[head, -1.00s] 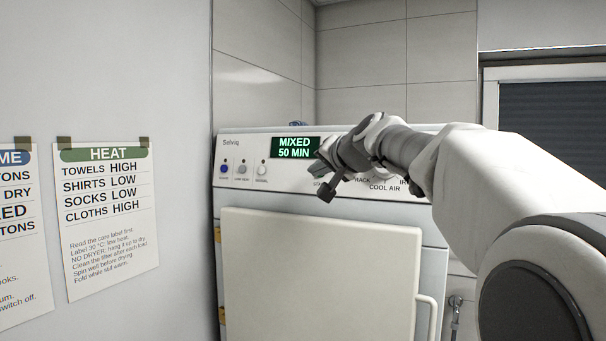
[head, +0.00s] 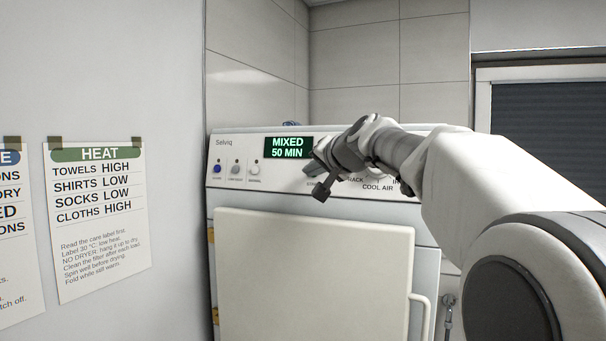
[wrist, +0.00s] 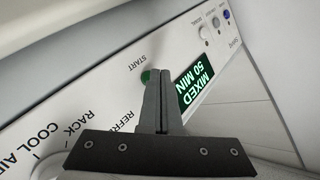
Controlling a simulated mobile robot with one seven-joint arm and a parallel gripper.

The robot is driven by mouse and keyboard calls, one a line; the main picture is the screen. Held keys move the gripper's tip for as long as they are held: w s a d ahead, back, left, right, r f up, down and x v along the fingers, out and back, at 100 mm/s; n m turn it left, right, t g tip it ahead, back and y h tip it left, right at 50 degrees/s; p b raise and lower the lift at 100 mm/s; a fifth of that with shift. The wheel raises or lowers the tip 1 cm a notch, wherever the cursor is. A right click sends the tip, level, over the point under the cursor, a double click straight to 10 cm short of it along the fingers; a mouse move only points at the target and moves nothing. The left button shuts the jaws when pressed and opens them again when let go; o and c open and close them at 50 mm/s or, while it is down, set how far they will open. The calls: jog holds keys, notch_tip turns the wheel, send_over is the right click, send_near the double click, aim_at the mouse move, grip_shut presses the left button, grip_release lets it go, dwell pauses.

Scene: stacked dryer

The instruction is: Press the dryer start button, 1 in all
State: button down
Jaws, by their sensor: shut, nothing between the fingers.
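The dryer (head: 228,190) has a white control panel with a green-lit display (head: 287,147) reading MIXED 50 MIN. In the wrist view, the green start button (wrist: 146,76) sits below the word START, close beside the display (wrist: 195,87). My gripper (wrist: 162,72) is shut and empty. Its fingertips overlap the right edge of the start button in that view; I cannot tell whether they touch it. In the head view my gripper (head: 309,170) is in front of the panel just right of the display and hides the start button.
Several small round buttons (head: 236,170) sit left of the display. A dial (wrist: 55,168) and its labels, including RACK and COOL AIR, lie on the other side. The closed dryer door (head: 312,270) is below. Posters (head: 98,220) hang on the left wall.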

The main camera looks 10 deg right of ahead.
jog(key=shift+w+d, duration=0.25)
jog(key=shift+w, duration=0.05)
dwell(0.4)
jog(key=shift+s, duration=0.1)
jog(key=shift+s+a+r, duration=0.1)
jog(key=shift+s+a, duration=0.35)
jog(key=shift+s, duration=0.1)
